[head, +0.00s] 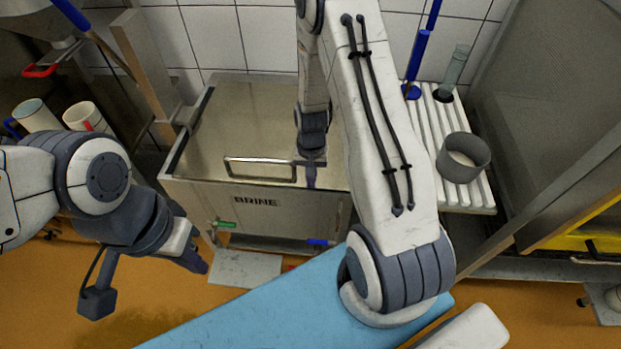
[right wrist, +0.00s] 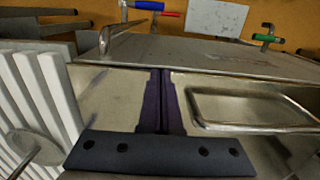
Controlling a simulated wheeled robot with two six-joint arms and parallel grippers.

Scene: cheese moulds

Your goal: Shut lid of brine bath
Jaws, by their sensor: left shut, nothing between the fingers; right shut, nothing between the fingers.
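The brine bath (head: 222,200) is a steel box marked BRINE, standing against the tiled wall. Its steel lid (head: 235,125) lies flat across the top, with no open gap that I can see; my right arm hides its right part. The lid's bar handle (head: 258,160) runs along the front and shows large in the right wrist view (right wrist: 250,128). My right gripper (head: 311,180) is shut and empty, fingers pointing down at the lid's front edge beside the handle's right end. I cannot tell whether it touches. My left gripper (head: 203,266) is shut and empty, low in front of the bath.
A white slatted rack (head: 425,110) with a grey ring mould (head: 463,157) stands right of the bath. Mugs (head: 85,117) stand at the left. A blue surface (head: 250,305) lies in front. Green (head: 224,224) and blue (head: 318,242) valve handles stick out of the bath's front.

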